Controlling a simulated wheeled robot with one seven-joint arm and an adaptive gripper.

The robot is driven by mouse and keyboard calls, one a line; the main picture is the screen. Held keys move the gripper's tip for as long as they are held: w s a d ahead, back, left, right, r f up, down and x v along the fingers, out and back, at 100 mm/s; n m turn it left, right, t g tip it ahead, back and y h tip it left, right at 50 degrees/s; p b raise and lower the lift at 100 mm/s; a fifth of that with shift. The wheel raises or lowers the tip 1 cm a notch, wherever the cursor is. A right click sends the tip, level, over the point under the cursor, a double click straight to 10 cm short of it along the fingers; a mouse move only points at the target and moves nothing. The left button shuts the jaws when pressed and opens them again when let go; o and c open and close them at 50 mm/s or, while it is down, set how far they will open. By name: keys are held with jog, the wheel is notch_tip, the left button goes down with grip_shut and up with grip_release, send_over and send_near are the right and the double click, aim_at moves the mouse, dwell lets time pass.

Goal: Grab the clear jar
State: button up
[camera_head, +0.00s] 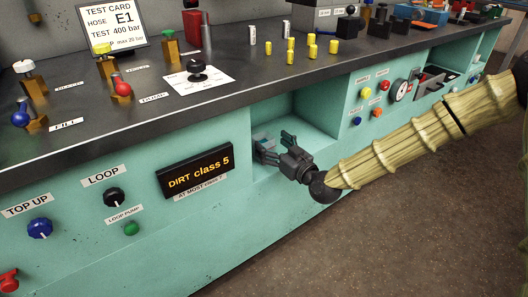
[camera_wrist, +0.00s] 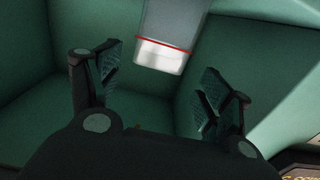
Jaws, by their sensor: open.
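My gripper (camera_head: 276,146) reaches into an open recess in the teal bench front, with its fingers spread. In the wrist view the clear jar (camera_wrist: 170,45) appears at the top, with a red line around it and a whitish end toward me. It lies just ahead of my open fingers, across the gap between them, and nothing is gripped. Whether a finger touches it I cannot tell. In the head view the jar (camera_head: 262,139) is a small pale shape by my fingers, partly hidden by them.
The recess walls (camera_head: 318,112) stand close around my gripper. A lit "DIRT class 5" display (camera_head: 195,172) is left of it; coloured buttons and a gauge (camera_head: 401,90) are to the right. The dark benchtop (camera_head: 220,99) above carries valves and yellow fittings. Floor in front is clear.

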aim_at(269, 143)
jog(key=b+x, duration=0.1)
jog(key=x, duration=0.1)
jog(key=f+b+x, duration=0.1)
jog(key=x, duration=0.1)
jog(key=shift+w, duration=0.4)
jog(key=shift+w+a+r, duration=0.15)
jog(key=shift+w+a, duration=0.1)
jog(key=shift+w, duration=0.15)
jog(key=c, duration=1.1)
